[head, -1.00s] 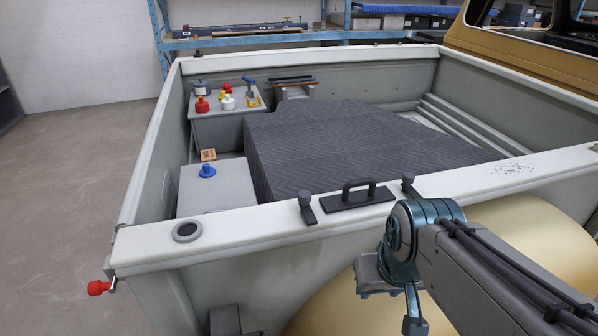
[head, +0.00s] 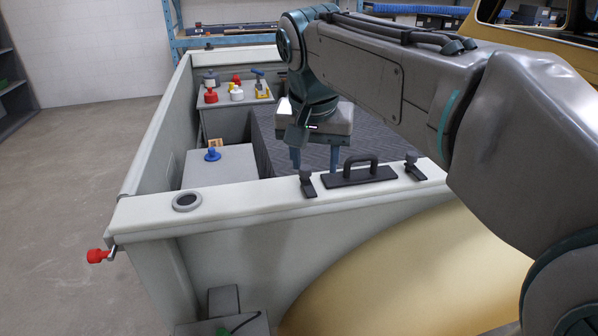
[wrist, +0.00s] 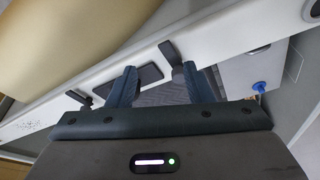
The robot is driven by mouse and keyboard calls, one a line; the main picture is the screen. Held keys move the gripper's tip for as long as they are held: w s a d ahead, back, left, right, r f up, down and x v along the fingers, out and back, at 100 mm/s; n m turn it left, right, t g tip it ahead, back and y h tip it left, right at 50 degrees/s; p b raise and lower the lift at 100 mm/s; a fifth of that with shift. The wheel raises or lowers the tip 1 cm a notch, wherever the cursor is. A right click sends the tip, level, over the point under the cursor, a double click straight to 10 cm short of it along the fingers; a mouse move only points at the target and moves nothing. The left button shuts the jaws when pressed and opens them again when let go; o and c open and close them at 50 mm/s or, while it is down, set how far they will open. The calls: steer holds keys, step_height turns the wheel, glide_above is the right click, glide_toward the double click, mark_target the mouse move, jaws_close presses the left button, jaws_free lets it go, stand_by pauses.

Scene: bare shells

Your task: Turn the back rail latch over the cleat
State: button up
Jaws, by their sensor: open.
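The near rail (head: 250,199) carries a black plate with a raised handle (head: 358,174). A dark knobbed latch-like piece (head: 307,185) sits left of the plate, and a similar one (head: 414,168) sits right of it. In the wrist view these left (wrist: 171,53) and right (wrist: 78,97) pieces also show. I cannot tell which part is the cleat, or whether either piece is turned over one. My gripper (head: 315,161) is open and empty, pointing down just beyond the rail, behind the left piece. Its two blue fingers (wrist: 160,74) are apart in the wrist view.
A grey box with a blue knob (head: 212,155) and a shelf with red, white and yellow fittings (head: 237,93) stand left. A ring (head: 187,201) lies on the near rail. A red knob (head: 97,256) sticks out at the corner.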

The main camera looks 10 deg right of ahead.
mark_target(305, 167)
steer(key=w+a+r+m+h+b, duration=0.2)
steer(key=w+a+r+m, duration=0.2)
steer(key=w+r, duration=0.15)
steer(key=x, duration=0.8)
steer(key=b+x, duration=0.1)
steer(key=x, duration=0.3)
steer(key=shift+s+d+f, duration=0.15)
steer(key=shift+d+f, duration=0.2)
steer(key=shift+d, duration=0.1)
steer(key=c, duration=1)
